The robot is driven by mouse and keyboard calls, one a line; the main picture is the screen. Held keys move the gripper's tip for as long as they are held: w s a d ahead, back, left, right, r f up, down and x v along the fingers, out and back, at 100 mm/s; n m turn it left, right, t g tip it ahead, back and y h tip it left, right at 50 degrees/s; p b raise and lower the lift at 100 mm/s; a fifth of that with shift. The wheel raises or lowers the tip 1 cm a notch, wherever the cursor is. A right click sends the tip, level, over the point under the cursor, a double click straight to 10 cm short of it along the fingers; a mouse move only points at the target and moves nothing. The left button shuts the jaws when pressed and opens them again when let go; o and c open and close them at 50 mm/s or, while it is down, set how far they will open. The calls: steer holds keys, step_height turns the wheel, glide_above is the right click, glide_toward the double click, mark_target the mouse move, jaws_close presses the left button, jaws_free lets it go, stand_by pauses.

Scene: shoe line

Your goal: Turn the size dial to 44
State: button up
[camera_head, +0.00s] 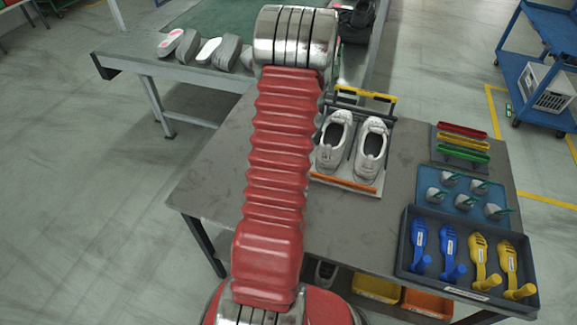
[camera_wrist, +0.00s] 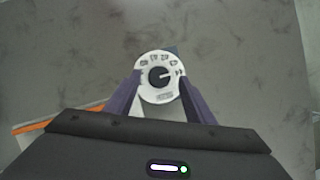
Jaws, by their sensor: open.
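The size dial (camera_wrist: 147,90) shows in the wrist view as a white disc with dark marks around its upper and right edge. Its black centre knob (camera_wrist: 157,77) has a white pointer directed right and slightly up. The marks are too small to read surely. My gripper (camera_wrist: 160,82) is open, with one purple finger at the left and one at the right of the disc. I cannot tell whether the fingers touch it. In the head view my arm hides the dial and my gripper.
On the grey table (camera_head: 222,165), two grey shoes (camera_head: 335,140) stand on a rack right of my arm. A dark tray (camera_head: 405,262) holds blue and yellow tools at the right. A blue mat (camera_head: 465,205) lies behind it. The table's left part is bare.

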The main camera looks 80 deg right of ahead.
steer(key=v, duration=1.2)
stand_by(0.5)
